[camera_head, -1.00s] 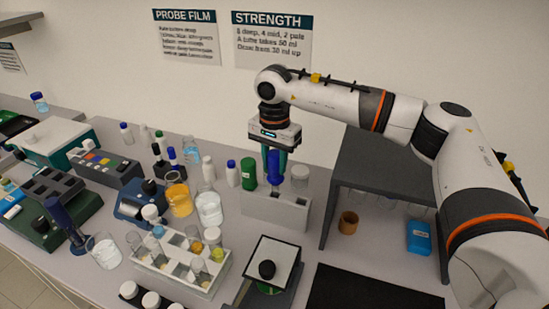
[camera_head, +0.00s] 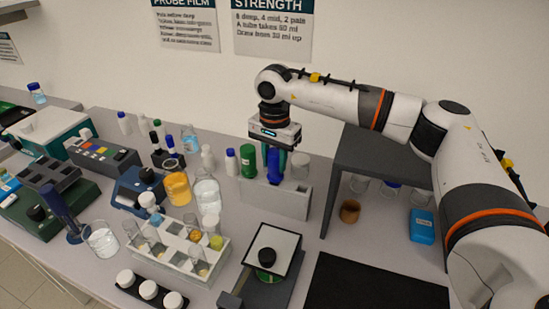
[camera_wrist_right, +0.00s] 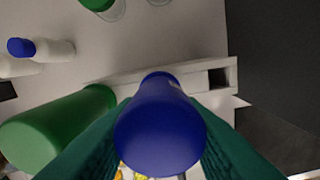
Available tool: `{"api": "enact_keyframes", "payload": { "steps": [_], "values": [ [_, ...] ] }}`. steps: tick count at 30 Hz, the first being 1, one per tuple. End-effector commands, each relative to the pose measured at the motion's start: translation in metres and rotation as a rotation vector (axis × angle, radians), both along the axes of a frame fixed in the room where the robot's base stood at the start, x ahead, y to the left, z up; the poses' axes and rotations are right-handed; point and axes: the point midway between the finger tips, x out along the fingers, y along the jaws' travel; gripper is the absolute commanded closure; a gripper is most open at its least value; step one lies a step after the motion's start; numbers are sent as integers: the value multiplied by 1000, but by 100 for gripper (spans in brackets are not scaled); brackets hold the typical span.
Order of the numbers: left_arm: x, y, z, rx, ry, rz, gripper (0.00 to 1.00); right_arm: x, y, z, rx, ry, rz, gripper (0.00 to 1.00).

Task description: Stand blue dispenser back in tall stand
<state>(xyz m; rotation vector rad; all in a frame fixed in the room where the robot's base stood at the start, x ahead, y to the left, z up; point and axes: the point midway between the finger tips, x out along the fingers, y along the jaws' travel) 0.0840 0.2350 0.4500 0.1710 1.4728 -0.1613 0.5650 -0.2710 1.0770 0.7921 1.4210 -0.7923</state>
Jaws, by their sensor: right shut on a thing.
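My right gripper (camera_head: 275,156) points down over the tall stand and is shut on the blue dispenser (camera_head: 273,168). In the right wrist view, the blue dispenser (camera_wrist_right: 160,125) is upright between the green fingers and hides what lies beneath it. The tall stand (camera_head: 272,203) is a pale grey block; in the wrist view its top (camera_wrist_right: 195,80) runs behind the dispenser, with a square dark opening at its right end. The dispenser's lower end is at the stand's top; I cannot tell whether it is inside a slot. My left gripper is not in view.
A grey shelf (camera_head: 385,160) stands to the right. A tube rack (camera_head: 180,248) and beakers stand front left. A black mat (camera_head: 375,285) lies front right.

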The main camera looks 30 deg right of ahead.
Motion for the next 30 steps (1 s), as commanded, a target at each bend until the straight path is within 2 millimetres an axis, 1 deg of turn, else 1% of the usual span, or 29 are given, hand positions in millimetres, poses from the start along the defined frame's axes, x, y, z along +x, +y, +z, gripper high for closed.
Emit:
{"api": "enact_keyframes", "payload": {
  "steps": [15, 25, 26, 30],
  "values": [
    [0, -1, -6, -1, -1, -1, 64, 0, 0, -8, -1, 1, 0, 94],
    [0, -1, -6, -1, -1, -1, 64, 0, 0, -8, -1, 1, 0, 94],
    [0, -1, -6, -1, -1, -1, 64, 0, 0, -8, -1, 1, 0, 65],
    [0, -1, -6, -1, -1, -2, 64, 0, 0, -8, -1, 1, 0, 42]
  ]
}}
